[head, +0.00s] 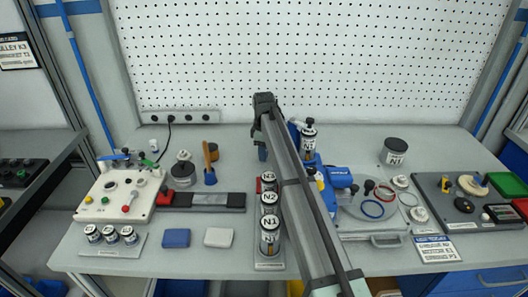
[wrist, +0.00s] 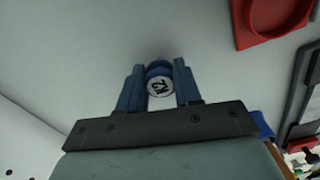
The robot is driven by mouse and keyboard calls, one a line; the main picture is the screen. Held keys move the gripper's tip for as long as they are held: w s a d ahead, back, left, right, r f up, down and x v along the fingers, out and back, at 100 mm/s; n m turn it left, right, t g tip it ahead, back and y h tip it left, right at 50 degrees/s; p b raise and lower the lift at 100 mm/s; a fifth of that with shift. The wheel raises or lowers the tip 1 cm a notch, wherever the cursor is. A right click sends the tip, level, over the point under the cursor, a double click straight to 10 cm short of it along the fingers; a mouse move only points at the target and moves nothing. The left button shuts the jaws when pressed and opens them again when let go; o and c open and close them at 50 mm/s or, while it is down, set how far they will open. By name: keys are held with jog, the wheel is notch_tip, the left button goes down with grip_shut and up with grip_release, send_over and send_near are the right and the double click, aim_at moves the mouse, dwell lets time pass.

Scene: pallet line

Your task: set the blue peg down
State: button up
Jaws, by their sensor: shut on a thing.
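The blue peg (wrist: 158,69) shows in the wrist view as a round blue body with a white, black-lettered label on its end. My gripper (wrist: 159,82) has its two blue fingers closed on either side of it. Pale grey surface lies behind the peg; I cannot tell whether the peg touches it. In the head view my arm hides most of the gripper. Only a small blue part (head: 262,152) shows beside the arm's far end, and I cannot tell whether it is finger or peg.
A red holder (wrist: 275,20) lies at the wrist view's upper right. In the head view, labelled canisters (head: 269,222) stand just left of my arm. A white control box (head: 120,195) stands at left, and a grey case (head: 372,226) lies at right. Bare table shows near the back middle.

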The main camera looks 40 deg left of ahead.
jog(key=o, duration=1)
jog(key=shift+f, duration=0.1)
jog(key=shift+o, duration=0.2)
notch_tip(320, 180, up, 12)
